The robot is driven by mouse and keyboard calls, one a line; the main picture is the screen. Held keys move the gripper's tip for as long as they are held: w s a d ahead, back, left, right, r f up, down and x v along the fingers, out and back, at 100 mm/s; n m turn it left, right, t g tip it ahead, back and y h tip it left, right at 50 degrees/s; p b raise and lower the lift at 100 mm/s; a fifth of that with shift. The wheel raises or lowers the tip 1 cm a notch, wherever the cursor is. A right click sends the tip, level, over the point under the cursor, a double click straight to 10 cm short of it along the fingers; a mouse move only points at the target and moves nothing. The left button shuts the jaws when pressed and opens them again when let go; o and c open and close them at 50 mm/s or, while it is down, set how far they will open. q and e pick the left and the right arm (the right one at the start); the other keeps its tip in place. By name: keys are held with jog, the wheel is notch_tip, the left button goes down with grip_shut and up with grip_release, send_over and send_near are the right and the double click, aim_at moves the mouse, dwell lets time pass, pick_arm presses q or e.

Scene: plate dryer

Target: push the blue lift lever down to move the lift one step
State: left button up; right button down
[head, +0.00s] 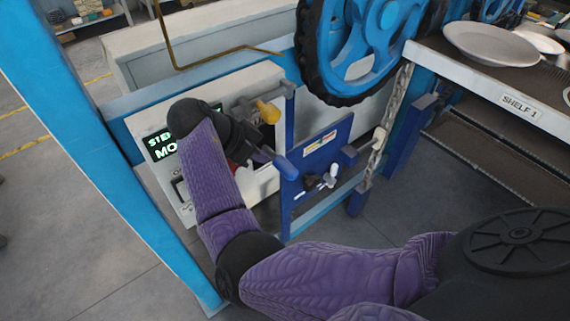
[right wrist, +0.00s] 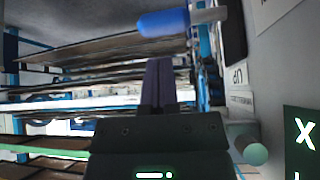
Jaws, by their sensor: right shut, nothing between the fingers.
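The blue lift lever (head: 286,167) sticks out from the control panel (head: 262,82) beside the blue post in the head view. In the right wrist view the lever's blue handle (right wrist: 163,23) lies crosswise at the top, on a metal shaft reaching right to the panel. My right gripper (head: 264,154) is at the panel, close to the lever. Its purple fingers (right wrist: 158,85) are shut and empty, pointing towards the handle, with a small gap showing below it. The wrist hides part of the panel and its display. My left gripper is not in view.
A yellow knob (head: 268,112) sits above the gripper. A green-lit display (head: 162,147) is left of the wrist. A blue plate (head: 322,160) with small handles and the large blue wheel (head: 362,45) are to the right. Shelf 1 (head: 519,104) holds plates. A pale round knob (right wrist: 255,153) is beside the gripper.

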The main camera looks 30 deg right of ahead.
aim_at(282, 168)
jog(key=shift+f, duration=0.1)
jog(key=b+x, duration=0.4)
jog(key=x, duration=0.1)
jog(key=shift+f, duration=0.2)
jog(key=shift+d+f+b, duration=0.45)
jog(key=shift+f+b, duration=0.05)
jog(key=shift+b, duration=0.2)
jog(key=shift+d, duration=0.1)
jog(key=shift+f, duration=0.1)
